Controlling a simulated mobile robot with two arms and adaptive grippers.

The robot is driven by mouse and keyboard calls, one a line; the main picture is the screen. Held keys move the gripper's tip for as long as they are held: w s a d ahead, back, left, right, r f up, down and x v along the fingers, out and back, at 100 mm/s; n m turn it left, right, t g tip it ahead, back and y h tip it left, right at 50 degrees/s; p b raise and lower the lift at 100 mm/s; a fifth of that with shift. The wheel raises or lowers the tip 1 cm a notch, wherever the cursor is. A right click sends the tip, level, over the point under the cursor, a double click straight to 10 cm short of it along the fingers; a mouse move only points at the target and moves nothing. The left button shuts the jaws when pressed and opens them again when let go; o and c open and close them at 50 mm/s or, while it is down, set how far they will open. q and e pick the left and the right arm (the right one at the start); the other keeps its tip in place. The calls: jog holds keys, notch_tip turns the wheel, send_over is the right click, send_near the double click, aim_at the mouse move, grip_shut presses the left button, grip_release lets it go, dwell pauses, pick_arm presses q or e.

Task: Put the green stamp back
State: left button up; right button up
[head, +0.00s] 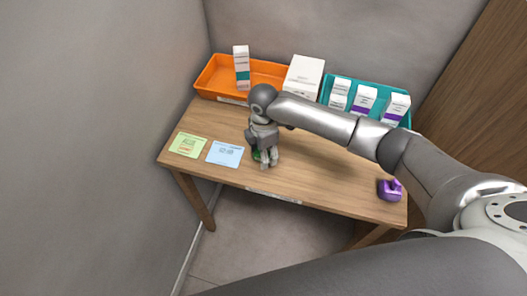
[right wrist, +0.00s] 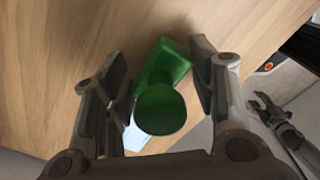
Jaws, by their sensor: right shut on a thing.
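The green stamp (right wrist: 163,98) has a round knob and a rectangular body. It sits between the fingers of my right gripper (right wrist: 160,85), which is shut on it. In the head view my right gripper (head: 265,160) is low over the front of the table, just right of the blue card (head: 225,154). Only a bit of the green stamp (head: 256,155) shows there; the fingers hide the rest. A green card (head: 188,145) lies left of the blue card. My left gripper (right wrist: 258,103) shows small at the right of the right wrist view, empty, its fingers apart.
A purple stamp (head: 390,190) stands at the table's right end. An orange tray (head: 211,79) with one box and a teal tray (head: 327,84) with several boxes stand at the back, a white box (head: 304,74) between them.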

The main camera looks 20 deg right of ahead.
jog(key=shift+f, duration=0.3)
jog(key=shift+f, duration=0.15)
jog(key=o, duration=0.8)
jog(key=shift+o, duration=0.2)
notch_tip(320, 180, up, 12)
jog(key=shift+r+b, duration=0.2)
jog(key=shift+b, duration=0.45)
jog(key=shift+a+f, duration=0.1)
